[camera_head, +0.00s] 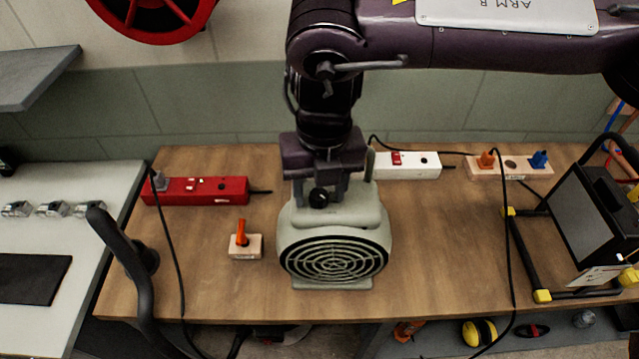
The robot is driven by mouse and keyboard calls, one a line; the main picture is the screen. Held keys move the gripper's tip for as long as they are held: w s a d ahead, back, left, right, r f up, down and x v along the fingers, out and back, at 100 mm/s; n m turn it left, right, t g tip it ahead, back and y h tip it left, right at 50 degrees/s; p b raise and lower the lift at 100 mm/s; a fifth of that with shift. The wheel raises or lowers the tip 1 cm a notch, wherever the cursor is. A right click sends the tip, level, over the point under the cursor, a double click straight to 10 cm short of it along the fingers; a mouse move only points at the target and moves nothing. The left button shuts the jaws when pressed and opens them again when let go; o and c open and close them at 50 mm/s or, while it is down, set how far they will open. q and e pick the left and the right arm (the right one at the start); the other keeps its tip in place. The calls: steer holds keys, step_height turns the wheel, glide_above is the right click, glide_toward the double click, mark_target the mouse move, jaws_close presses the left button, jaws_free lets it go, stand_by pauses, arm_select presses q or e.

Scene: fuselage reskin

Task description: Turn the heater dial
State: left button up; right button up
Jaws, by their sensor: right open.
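The heater (335,240) is a pale grey-green box with a round dark front grille, standing on the wooden workbench. Its black dial (319,198) shows at the top, between the fingers of my right gripper. My right gripper (320,190) points down from above and is open, with one finger on each side of the dial. I cannot tell whether the fingers touch the dial. The gripper and wrist hide part of the heater's top. My left gripper is not in view.
A red power strip (208,191) and a small block with an orange switch (245,246) lie left of the heater. A white power strip (407,165), a wooden socket strip (510,167) and a black-framed work light (590,215) stand right. Black cables cross the bench (450,260).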

steer(key=c, duration=1)
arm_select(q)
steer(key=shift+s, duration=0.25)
